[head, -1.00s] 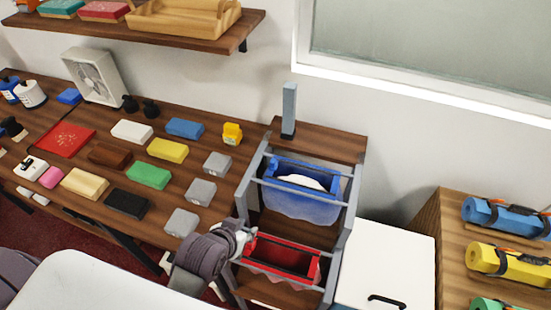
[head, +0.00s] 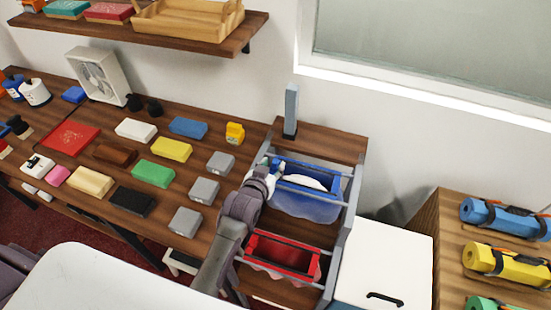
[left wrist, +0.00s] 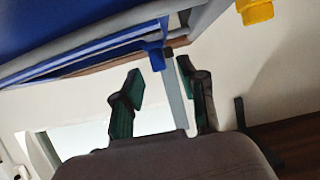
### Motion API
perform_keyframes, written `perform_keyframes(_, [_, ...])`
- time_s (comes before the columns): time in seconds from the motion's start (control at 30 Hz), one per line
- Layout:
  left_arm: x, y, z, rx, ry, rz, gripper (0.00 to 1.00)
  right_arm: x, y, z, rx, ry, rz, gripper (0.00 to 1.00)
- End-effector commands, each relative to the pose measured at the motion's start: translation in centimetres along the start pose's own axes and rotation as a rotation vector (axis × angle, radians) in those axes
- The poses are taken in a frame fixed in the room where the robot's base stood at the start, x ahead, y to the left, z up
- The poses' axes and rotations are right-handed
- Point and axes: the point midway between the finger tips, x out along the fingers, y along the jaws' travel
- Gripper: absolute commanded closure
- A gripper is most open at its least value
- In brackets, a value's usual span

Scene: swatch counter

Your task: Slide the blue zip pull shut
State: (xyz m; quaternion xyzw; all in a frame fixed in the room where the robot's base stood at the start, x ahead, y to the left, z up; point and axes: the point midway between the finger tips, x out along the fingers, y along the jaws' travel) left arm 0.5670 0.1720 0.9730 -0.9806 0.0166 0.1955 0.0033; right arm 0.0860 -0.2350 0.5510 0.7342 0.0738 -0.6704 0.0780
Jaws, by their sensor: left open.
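The blue pouch (head: 305,205) hangs open between grey rails in the rack, with something white inside. In the left wrist view its blue side (left wrist: 60,28) fills the upper left. A small blue tab, which looks like the blue zip pull (left wrist: 155,56), hangs below the pouch's rail, just beyond and between the fingertips. My left gripper (head: 272,166) is at the pouch's left end, open; in the left wrist view its two green-padded fingers (left wrist: 168,85) stand apart with nothing clasped. Whether a finger touches the tab I cannot tell. My right gripper is out of view.
A red pouch (head: 284,255) hangs in front of the blue one, beside my left arm. A grey-blue post (head: 291,112) stands behind the rack. A white cabinet (head: 385,262) stands right.

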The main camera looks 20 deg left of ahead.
Motion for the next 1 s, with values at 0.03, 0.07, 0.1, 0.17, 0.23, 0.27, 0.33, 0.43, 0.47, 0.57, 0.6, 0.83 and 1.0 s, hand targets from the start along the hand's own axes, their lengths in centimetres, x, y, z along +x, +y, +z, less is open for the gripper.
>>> perform_keyframes(0.03, [0.9,0.0,-0.2,0.000,0.001,0.000,0.58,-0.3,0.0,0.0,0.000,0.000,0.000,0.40])
perform_keyframes(0.07, [1.3,0.0,-0.1,0.000,0.000,0.000,0.58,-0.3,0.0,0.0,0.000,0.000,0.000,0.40])
perform_keyframes(0.1, [1.9,0.0,-0.1,0.000,-0.001,0.000,0.58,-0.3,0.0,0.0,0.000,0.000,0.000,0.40])
perform_keyframes(0.17, [2.5,0.0,-0.1,0.000,0.000,0.000,0.58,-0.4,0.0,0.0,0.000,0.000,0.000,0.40])
perform_keyframes(0.23, [3.0,0.0,-0.1,0.000,0.000,0.000,0.58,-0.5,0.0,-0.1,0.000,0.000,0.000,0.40])
perform_keyframes(0.27, [3.2,0.0,0.0,0.000,0.000,0.000,0.58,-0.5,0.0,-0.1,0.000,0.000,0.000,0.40])
perform_keyframes(0.33, [3.4,0.0,0.0,0.000,0.000,0.000,0.58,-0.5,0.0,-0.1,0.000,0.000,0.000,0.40])
perform_keyframes(0.43, [3.5,0.0,0.0,0.000,-0.001,0.000,0.58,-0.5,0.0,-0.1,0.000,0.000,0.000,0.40])
perform_keyframes(0.47, [3.5,0.0,0.1,0.000,-0.001,0.000,0.58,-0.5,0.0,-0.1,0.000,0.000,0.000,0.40])
perform_keyframes(0.57, [3.5,0.0,0.0,0.000,0.000,0.000,0.58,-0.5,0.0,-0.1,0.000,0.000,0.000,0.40])
perform_keyframes(0.6, [3.5,0.0,0.0,0.000,0.000,0.000,0.58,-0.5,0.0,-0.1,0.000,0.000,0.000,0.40])
perform_keyframes(0.83, [3.5,0.0,0.0,0.000,0.000,0.000,0.95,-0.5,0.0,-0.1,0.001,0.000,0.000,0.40])
perform_keyframes(1.0, [3.5,0.0,0.0,0.000,0.000,0.000,1.00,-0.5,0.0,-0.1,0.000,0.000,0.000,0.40])
